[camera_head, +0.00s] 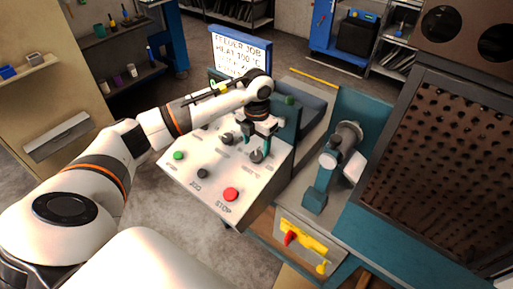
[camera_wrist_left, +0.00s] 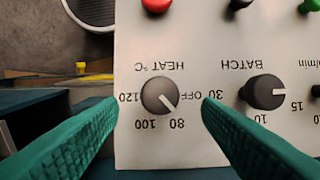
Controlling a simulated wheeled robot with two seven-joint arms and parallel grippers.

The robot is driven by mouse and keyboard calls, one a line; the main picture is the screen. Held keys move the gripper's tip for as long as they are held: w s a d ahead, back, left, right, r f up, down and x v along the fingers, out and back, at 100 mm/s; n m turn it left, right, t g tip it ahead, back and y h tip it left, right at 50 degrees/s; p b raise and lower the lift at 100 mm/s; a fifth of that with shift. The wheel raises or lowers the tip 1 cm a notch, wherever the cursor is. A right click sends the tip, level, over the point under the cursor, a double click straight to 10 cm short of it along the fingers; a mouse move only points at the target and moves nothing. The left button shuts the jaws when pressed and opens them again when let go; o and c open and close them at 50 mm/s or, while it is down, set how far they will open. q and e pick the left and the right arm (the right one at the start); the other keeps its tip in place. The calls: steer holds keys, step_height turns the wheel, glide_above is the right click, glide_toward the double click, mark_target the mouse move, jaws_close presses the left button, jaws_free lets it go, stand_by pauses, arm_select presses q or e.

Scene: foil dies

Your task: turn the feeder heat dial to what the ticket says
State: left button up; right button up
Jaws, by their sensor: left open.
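The ticket (camera_head: 238,52) stands behind the panel and reads FEEDER JOB, HEAT 100 °C; its lower lines are partly hidden by my arm. The heat dial (camera_wrist_left: 158,92) is a dark round knob. Its white pointer line points between OFF and 80, on the 80 side. The labels appear upside down in the left wrist view. The heat dial also shows in the head view (camera_head: 257,157), below my left gripper (camera_head: 262,133). That gripper is open, with its green fingers on either side of the dial and apparently not touching it.
The sloped control panel (camera_head: 205,190) has a batch dial (camera_wrist_left: 262,92) beside the heat dial. A red stop button (camera_head: 231,194), a black button (camera_head: 202,173) and a green button (camera_head: 178,155) sit along its front. A perforated dark guard (camera_head: 425,150) stands at right.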

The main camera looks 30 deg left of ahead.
mark_target(256, 155)
arm_select(q)
steer(key=shift+f+p, duration=0.4)
steer(key=shift+f, duration=1.8)
steer(key=shift+c, duration=0.3)
steer(key=c, duration=0.9)
